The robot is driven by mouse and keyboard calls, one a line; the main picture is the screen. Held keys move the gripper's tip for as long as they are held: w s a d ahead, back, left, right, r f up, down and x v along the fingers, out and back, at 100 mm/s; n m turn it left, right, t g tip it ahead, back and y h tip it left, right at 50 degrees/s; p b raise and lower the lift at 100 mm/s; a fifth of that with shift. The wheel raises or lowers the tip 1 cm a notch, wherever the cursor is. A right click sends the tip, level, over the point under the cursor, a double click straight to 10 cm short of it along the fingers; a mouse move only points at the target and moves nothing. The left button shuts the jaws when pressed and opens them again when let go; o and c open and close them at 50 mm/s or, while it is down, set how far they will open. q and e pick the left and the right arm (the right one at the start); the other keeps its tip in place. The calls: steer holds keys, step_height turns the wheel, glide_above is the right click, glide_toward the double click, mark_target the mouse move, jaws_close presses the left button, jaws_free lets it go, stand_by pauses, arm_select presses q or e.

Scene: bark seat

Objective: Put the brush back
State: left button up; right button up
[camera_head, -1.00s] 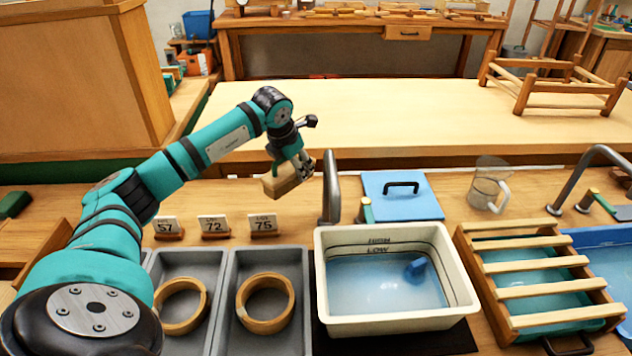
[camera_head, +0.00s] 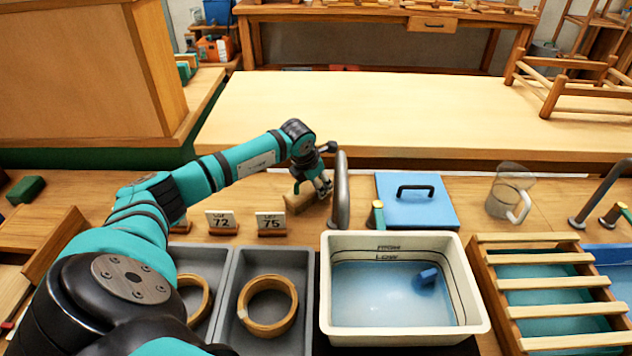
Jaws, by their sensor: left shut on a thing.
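The brush (camera_head: 297,203) is a light wooden block at the back of the counter, behind the number cards and left of the grey tap. My left gripper (camera_head: 312,192) is shut on it from above and behind. The brush is at or just above the counter top; I cannot tell whether it touches. Its underside is hidden. My right gripper is not in view.
A white basin (camera_head: 327,258) of water stands in front of the grey tap (camera_head: 342,190). Number cards (camera_head: 271,222) and grey trays (camera_head: 245,262) with bark rings lie near my arm.

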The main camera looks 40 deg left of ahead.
mark_target(307, 192)
arm_select(q)
steer(key=o, duration=0.8)
steer(key=shift+o, duration=1.6)
steer(key=shift+s+r, duration=0.15)
steer(key=shift+r, duration=0.4)
steer(key=b+v, duration=0.1)
steer(key=v, duration=1)
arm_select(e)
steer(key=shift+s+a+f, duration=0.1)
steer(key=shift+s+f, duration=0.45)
